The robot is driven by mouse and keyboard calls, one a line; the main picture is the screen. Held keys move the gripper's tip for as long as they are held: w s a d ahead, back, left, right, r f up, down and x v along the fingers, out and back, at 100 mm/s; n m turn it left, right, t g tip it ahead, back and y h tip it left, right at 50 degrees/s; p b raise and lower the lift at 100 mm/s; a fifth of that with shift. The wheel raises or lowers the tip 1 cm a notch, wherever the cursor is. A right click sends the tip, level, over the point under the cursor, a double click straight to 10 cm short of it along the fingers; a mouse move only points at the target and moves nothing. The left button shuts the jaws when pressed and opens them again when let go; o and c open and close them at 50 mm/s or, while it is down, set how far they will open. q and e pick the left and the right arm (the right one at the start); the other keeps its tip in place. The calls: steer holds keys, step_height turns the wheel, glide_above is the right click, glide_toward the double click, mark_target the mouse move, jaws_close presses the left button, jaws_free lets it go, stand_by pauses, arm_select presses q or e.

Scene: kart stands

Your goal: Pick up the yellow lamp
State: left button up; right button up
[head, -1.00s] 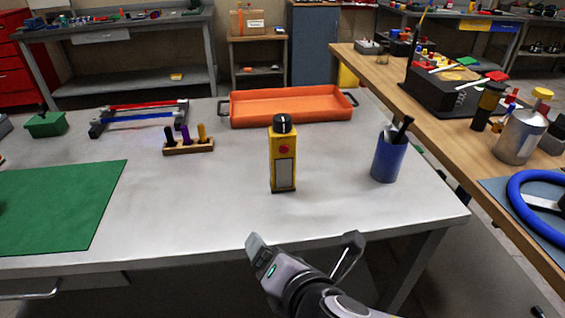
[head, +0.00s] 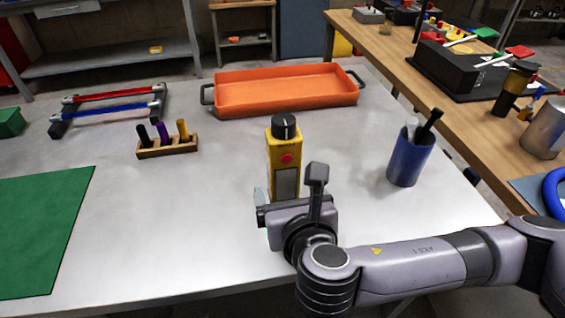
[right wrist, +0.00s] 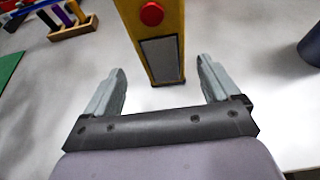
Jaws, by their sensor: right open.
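The yellow lamp (head: 283,155) stands upright on the grey table, a yellow box with a black knob on top, a red button and a grey panel. Its lower front also shows in the right wrist view (right wrist: 158,35). My right gripper (head: 287,190) is open and empty in front of the lamp, hiding its base in the head view. In the right wrist view the two fingers (right wrist: 160,72) are spread to either side of the lamp's lower end, with clear gaps; the lamp stands just ahead of them. My left gripper is not in view.
A wooden peg holder (head: 170,149) and a red-and-blue rack (head: 110,105) are to the left, with a green mat (head: 45,225). The table around the lamp is clear.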

mark_target(286, 183)
steer(key=x, duration=0.5)
steer(key=shift+d, duration=0.2)
steer(key=c, duration=1)
steer(key=shift+r, duration=0.1)
steer(key=c, duration=0.3)
steer(key=shift+r, duration=0.1)
